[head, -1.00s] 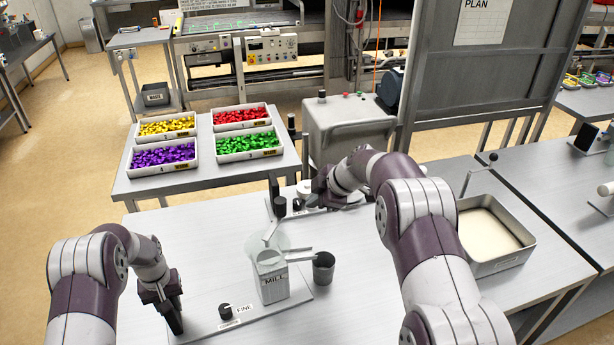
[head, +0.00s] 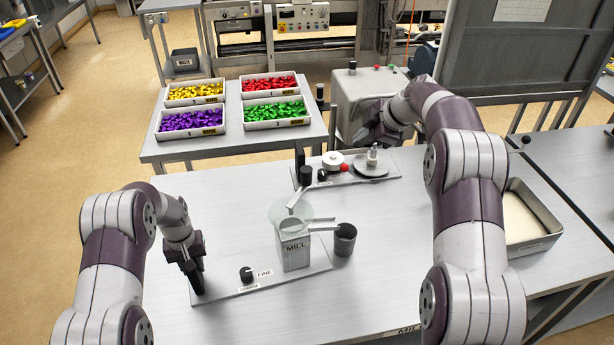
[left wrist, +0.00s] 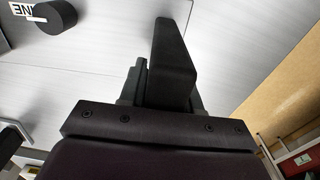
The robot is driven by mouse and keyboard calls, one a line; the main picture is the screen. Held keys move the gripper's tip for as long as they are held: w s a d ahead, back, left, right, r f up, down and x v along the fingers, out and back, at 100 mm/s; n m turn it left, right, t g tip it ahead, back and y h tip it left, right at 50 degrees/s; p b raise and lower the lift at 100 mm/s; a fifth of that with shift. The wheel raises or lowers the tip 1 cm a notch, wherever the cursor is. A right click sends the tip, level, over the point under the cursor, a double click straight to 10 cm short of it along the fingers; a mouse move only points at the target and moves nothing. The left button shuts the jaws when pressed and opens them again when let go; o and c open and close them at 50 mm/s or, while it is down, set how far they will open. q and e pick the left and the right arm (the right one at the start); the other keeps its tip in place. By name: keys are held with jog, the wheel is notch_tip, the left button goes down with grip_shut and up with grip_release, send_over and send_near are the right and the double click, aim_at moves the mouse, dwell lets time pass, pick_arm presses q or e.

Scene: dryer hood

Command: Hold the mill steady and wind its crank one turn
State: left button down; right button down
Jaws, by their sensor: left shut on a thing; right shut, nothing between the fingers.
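The mill (head: 295,252) is a pale grey box on a flat base plate with a clear round hopper on top. Its light crank arm (head: 297,198) points toward the back and ends in an upright black knob (head: 306,175). My left gripper (head: 197,286) is shut at the left end of the base plate, on a dark handle mostly hidden by the fingers. In the left wrist view its black fingers (left wrist: 172,70) fill the middle. My right gripper (head: 368,135) is shut and empty, behind and to the right of the crank knob, apart from it.
A dark cup (head: 344,240) stands right of the mill. A black dial (head: 246,274) sits on the base plate. Behind is a board (head: 394,172) with a white round part, a red ball and a grey disc. A sand-filled tray (head: 548,238) lies right.

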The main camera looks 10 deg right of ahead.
pick_arm(q)
jog(key=c, duration=0.9)
grip_release()
jog(key=shift+f, duration=0.15)
jog(key=shift+o, duration=0.9)
jog(key=shift+w, duration=0.1)
